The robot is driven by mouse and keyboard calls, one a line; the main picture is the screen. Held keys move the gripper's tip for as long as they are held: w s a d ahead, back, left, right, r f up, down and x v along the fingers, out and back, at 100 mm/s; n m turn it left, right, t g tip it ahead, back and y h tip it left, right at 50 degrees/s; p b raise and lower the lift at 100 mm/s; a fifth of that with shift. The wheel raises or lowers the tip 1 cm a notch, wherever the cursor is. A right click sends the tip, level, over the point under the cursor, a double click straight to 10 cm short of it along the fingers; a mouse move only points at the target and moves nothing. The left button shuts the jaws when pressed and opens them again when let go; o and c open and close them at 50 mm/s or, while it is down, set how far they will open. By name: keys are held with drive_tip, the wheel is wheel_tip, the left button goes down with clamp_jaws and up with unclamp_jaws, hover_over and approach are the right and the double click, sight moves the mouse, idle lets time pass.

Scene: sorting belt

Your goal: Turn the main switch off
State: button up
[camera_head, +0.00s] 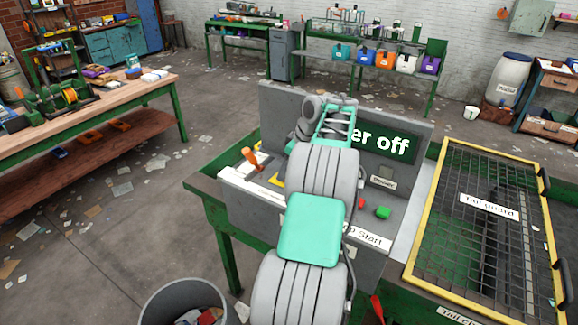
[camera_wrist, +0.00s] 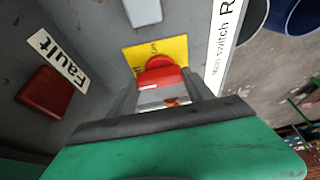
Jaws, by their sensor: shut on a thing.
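The main switch (camera_wrist: 160,72) is a red knob on a yellow plate (camera_wrist: 181,49), seen in the wrist view, with a partly readable "switch" label (camera_wrist: 222,45) beside it. My gripper (camera_wrist: 164,96) is at the knob, its two fingers closed on the knob's sides. In the head view my arm covers the gripper and the knob; only a corner of the yellow plate (camera_head: 276,181) shows. The panel's green display (camera_head: 385,143) is partly covered and reads "...er off".
An orange-handled lever (camera_head: 252,158) stands at the panel's left. A green button (camera_head: 383,212) and the "Start" label (camera_head: 369,237) are right of my arm. The mesh tail guard (camera_head: 488,235) lies to the right. A red Fault lamp (camera_wrist: 46,95) is near my gripper.

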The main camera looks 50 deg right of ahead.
drive_tip(key=o, duration=1.4)
drive_tip(key=shift+c, duration=0.2)
drive_tip(key=p+v, duration=0.1)
drive_tip(key=v, duration=0.6)
drive_tip(key=shift+s+r, duration=0.2)
drive_tip(key=shift+r, duration=0.15)
